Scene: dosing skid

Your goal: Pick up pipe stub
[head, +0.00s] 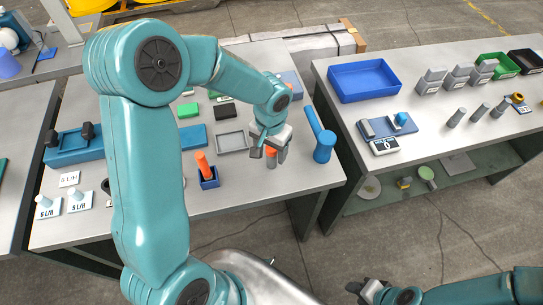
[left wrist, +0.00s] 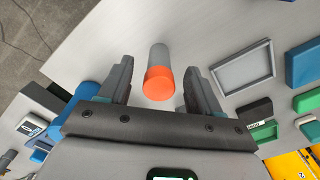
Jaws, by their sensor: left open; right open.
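The pipe stub, a short grey cylinder with an orange end, stands upright on the left table in the head view (head: 271,163), close to the table's right edge. In the left wrist view its orange end (left wrist: 159,85) faces the camera. My left gripper (head: 270,147) is open just above the stub and partly covers it. In the left wrist view the stub shows between the two open fingers, with gaps on both sides. My right gripper (head: 368,290) is open and empty at the bottom of the head view, away from both tables.
A grey tray (head: 232,141) and a blue holder with an orange piece (head: 202,160) are to the left. The right table carries a blue bin (head: 364,80), a scale (head: 384,146) and several grey cylinders (head: 456,117).

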